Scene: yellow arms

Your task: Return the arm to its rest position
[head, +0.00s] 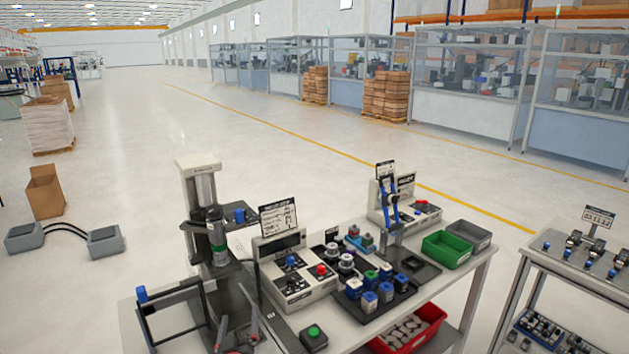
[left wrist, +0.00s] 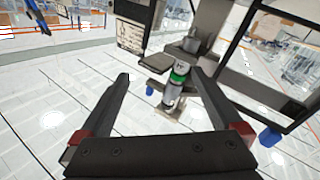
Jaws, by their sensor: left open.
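My left gripper (head: 234,312) is at the bottom of the head view, just in front of the press station at the bench's left end. Its two dark fingers with red parts at their bases are spread apart. In the left wrist view the open fingers (left wrist: 160,80) have nothing held between them. Beyond them stands the press's grey cylinder with a green ring (left wrist: 180,76), which also shows in the head view (head: 218,247). I cannot tell the exact gap between fingers and press. My right gripper is not in view.
The white bench (head: 455,283) carries a control box (head: 295,280), a black tray of blue-and-white parts (head: 366,306), and green (head: 447,249) and grey (head: 468,237) bins. A black frame with a blue knob (head: 142,293) stands at left. Open floor lies behind the bench.

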